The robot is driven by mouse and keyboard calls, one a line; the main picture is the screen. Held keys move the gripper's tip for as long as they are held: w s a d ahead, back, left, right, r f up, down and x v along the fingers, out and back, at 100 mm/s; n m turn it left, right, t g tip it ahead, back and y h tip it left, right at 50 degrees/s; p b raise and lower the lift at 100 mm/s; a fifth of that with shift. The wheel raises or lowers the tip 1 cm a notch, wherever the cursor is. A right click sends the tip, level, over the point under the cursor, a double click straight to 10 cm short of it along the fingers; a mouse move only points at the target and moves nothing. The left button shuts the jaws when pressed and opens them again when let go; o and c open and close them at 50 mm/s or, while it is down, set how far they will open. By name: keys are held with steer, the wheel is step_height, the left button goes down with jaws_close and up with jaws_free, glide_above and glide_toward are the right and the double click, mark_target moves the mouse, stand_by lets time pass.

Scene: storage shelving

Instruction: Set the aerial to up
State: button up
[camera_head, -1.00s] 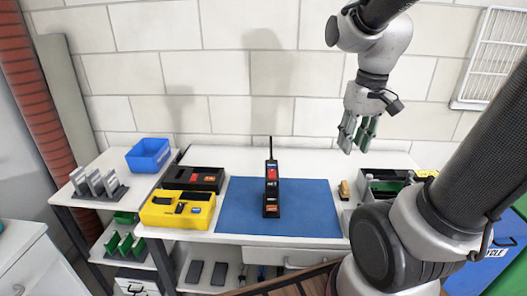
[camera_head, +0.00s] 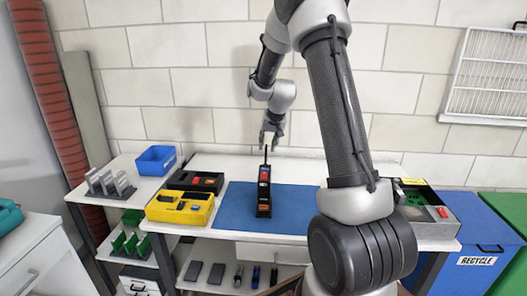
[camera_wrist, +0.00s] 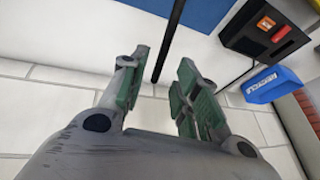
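My gripper (camera_head: 271,141) is just above the aerial, pointing down. In the wrist view the green-padded fingers of my gripper (camera_wrist: 163,66) are apart. The aerial (camera_wrist: 168,42) runs between them as a dark rod, its end between the fingertips, with a gap visible on both sides. Whether the fingers touch it cannot be told. The radio body is outside the wrist view.
A yellow tray (camera_head: 161,213) and a black tray (camera_head: 211,189) with small parts lie left of the mat. A blue bin (camera_head: 156,159) and a grey rack (camera_head: 121,197) stand farther left. The wall is close behind.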

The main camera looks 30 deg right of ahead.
mark_target(266, 148)
steer(key=shift+x, duration=2.15)
jaws_close()
